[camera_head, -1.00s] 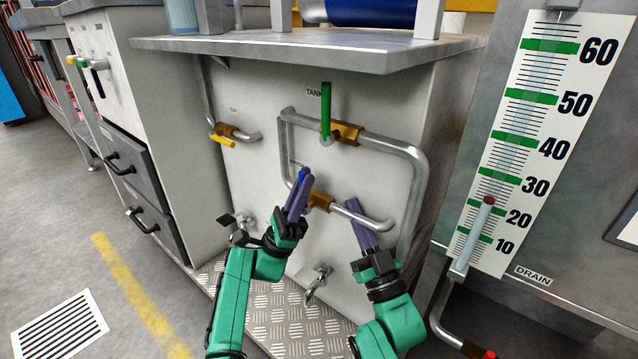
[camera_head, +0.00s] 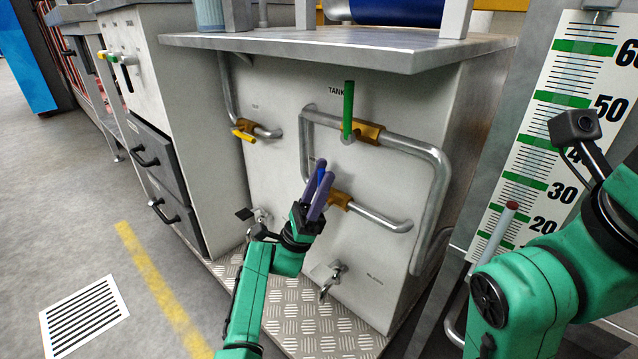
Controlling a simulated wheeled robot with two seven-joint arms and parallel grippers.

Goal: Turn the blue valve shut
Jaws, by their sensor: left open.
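The blue valve has a blue lever handle (camera_head: 322,174) that stands roughly upright on the panel under the bench. Its brass body (camera_head: 341,201) sits on a lower pipe, just right of my left gripper. My left gripper (camera_head: 319,178) is open, its two purple fingers on either side of the blue handle in the picture. The fingers hide much of the handle, and I cannot tell whether they touch it. My right arm shows at the right edge, but its gripper is out of view.
A green upright handle (camera_head: 348,110) on a brass valve stands above the blue one. A yellow-handled valve (camera_head: 243,135) is to the left, and a tap (camera_head: 331,281) is below. The bench top (camera_head: 340,45) overhangs the panel. A level scale (camera_head: 550,130) stands at right.

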